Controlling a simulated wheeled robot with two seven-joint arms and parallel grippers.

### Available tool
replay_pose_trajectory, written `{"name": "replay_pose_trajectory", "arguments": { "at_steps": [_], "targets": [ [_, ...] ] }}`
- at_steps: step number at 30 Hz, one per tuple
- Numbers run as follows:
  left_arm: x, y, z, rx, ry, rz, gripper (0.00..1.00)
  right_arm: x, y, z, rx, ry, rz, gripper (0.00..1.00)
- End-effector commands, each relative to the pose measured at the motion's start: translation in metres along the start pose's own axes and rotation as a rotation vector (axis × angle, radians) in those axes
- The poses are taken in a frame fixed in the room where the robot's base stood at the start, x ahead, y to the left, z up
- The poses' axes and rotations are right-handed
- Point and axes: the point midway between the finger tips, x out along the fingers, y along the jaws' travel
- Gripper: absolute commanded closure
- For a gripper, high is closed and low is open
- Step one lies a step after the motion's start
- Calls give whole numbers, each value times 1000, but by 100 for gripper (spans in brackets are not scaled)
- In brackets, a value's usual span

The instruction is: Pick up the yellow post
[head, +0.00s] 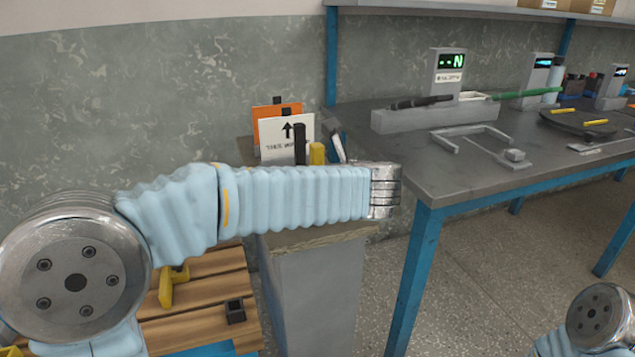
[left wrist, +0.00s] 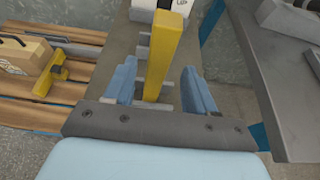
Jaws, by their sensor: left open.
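The yellow post (left wrist: 164,50) stands upright on the grey stand (left wrist: 120,55) in the left wrist view. My left gripper (left wrist: 159,70) is open, with one blue finger on each side of the post. I see gaps between the fingers and the post. In the head view the top of the yellow post (head: 317,153) shows just above my left forearm, which hides its lower part. My right gripper is out of view; only part of my right arm shows at the lower right.
A black post (head: 299,143), a white card with an arrow (head: 278,138) and an orange card (head: 270,112) stand beside the post. A wooden pallet (head: 205,328) with a yellow piece lies to the left. A grey workbench (head: 400,160) with tools stands to the right.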

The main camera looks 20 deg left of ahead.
Motion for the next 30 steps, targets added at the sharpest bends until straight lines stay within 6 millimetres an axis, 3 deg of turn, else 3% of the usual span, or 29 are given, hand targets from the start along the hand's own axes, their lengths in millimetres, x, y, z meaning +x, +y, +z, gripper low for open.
{"name": "replay_pose_trajectory", "arguments": {
  "at_steps": [9,18,30],
  "targets": [
    [45,3,3,1,2,2,45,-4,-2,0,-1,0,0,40],
    [52,3,3,-1,1,0,45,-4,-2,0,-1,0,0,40],
    [52,3,3,-1,2,0,100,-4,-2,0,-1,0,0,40]
  ]
}}
